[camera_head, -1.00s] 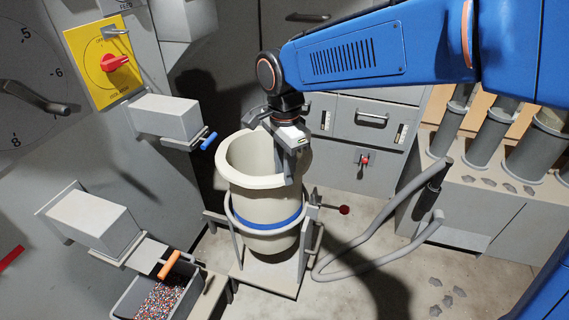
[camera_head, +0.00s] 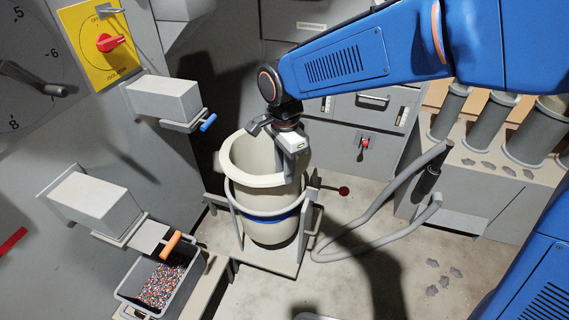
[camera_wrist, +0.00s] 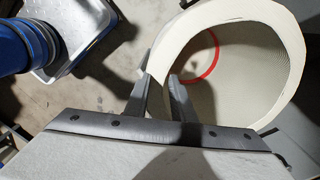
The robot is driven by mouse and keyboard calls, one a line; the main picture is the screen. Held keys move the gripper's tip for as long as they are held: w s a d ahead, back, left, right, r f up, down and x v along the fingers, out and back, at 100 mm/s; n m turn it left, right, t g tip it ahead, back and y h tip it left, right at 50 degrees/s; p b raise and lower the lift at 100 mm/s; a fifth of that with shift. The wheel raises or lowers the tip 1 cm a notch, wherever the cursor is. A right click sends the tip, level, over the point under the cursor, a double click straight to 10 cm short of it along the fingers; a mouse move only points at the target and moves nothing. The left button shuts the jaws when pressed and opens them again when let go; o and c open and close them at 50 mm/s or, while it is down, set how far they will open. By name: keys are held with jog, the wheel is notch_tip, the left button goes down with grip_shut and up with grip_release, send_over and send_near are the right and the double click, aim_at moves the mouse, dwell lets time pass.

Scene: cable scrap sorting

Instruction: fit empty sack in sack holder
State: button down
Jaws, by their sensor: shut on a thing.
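The empty sack (camera_head: 278,178) is cream with a blue band and a thick open rim. It stands roughly upright within the ring of the grey sack holder (camera_head: 275,213), its rim above the ring. My gripper (camera_head: 297,164) is shut on the right side of the sack's rim in the head view. In the wrist view, the fingers (camera_wrist: 161,84) straddle the sack's wall, and the round mouth of the sack (camera_wrist: 232,75) is open, with a red ring inside. Whether the rim rests on the holder is unclear.
A red-knobbed lever (camera_head: 343,190) sticks out right of the holder. A grey hose (camera_head: 385,205) loops on the floor further right.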

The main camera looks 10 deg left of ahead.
notch_tip(320, 180, down, 11)
dwell(1.4)
jog(key=shift+w+a, duration=0.25)
dwell(0.9)
jog(key=c, duration=1.4)
grip_release()
jog(key=shift+c, duration=0.2)
notch_tip(320, 180, up, 16)
jog(key=shift+r, duration=0.15)
jog(key=shift+d+r, duration=0.15)
jog(key=shift+r, duration=0.5)
